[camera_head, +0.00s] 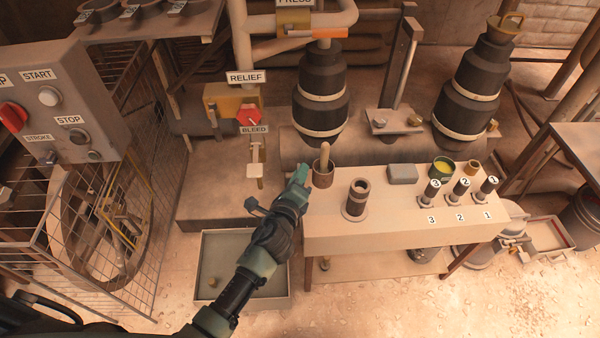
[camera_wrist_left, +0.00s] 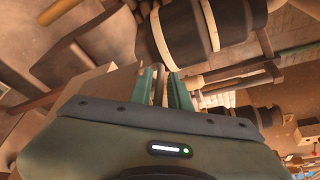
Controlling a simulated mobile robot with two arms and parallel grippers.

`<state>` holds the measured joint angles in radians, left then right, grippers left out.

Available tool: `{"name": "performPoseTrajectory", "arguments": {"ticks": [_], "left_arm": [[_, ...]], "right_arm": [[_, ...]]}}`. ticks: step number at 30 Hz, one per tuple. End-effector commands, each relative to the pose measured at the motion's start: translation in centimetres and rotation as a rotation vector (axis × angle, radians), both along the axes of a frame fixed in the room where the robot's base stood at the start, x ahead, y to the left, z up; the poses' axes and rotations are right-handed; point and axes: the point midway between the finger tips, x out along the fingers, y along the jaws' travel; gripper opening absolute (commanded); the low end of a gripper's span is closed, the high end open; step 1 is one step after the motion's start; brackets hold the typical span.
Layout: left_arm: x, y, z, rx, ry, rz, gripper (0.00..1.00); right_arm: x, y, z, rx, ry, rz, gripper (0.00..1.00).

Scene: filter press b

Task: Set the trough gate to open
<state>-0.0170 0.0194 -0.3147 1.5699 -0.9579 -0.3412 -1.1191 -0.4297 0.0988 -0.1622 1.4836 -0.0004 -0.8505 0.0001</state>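I see no label naming a trough gate, so I cannot tell which part it is. A low grey tray (camera_head: 245,294) stands on the floor below my left arm. Above it, a pale handle or valve (camera_head: 255,163) hangs under the BLEED label. My left gripper (camera_head: 302,174) is just left of a cup with a wooden handle (camera_head: 324,157) standing in it, near the bench's left end. In the left wrist view its two green fingers (camera_wrist_left: 164,88) are apart, with slim rods visible between or behind them. I cannot see it touching anything. My right gripper is not in view.
A bench (camera_head: 400,233) carries a dark cylinder (camera_head: 357,198), a grey block and several numbered handles. A red RELIEF knob (camera_head: 249,115) is at upper centre. A wire cage (camera_head: 120,210) and a START/STOP box (camera_head: 65,105) stand left. Floor in front is clear.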

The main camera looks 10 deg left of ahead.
Motion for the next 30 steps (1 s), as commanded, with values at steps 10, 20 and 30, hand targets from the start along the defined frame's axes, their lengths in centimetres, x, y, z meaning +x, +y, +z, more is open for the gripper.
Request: {"name": "performPoseTrajectory", "arguments": {"ticks": [10,20,30], "left_arm": [[-5.5,0.1,1.2,0.001,0.001,-0.002,0.18],[-7.1,0.1,1.6,0.0,-0.002,-0.001,0.18],[-7.1,0.2,1.6,0.0,-0.001,-0.001,0.18]], "right_arm": [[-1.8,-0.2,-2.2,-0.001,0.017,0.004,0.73],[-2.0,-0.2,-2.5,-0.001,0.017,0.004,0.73],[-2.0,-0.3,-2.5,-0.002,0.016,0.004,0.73]]}}
